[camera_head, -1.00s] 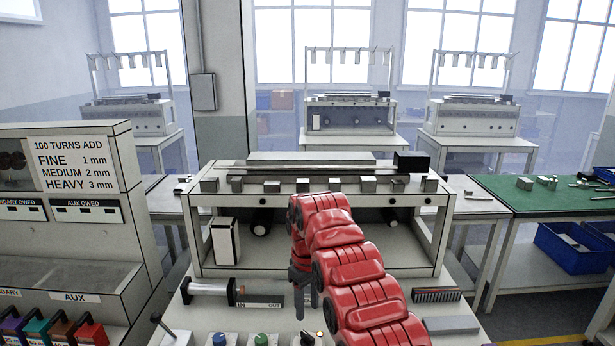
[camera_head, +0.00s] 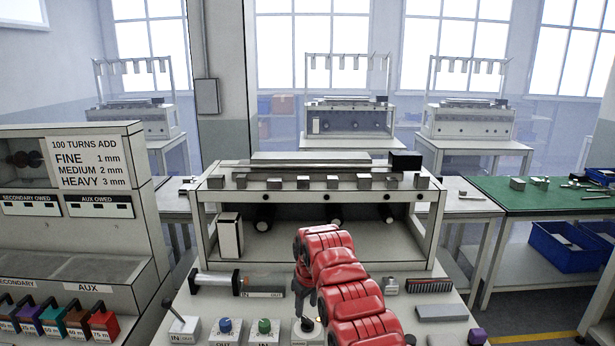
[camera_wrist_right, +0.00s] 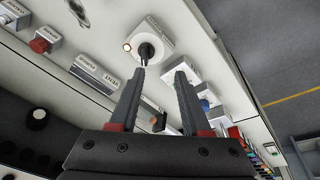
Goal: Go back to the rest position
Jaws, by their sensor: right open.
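My red right arm reaches in from the bottom of the head view over the console of the machine. Its dark right gripper (camera_head: 309,302) points down over the console's front, partly hidden by the arm. In the right wrist view the two fingers (camera_wrist_right: 162,69) are apart with nothing between them. A black knob (camera_wrist_right: 147,50) on a pale round base lies just beyond the fingertips; whether a finger touches it I cannot tell. My left gripper is not in view.
Blue (camera_head: 225,325) and green (camera_head: 264,326) knobs and a lever (camera_head: 176,314) stand left of the gripper. A frame with several metal blocks (camera_head: 303,182) rises behind. A brush (camera_head: 430,286) and a grey block (camera_head: 442,312) lie right. A labelled cabinet (camera_head: 100,214) stands left.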

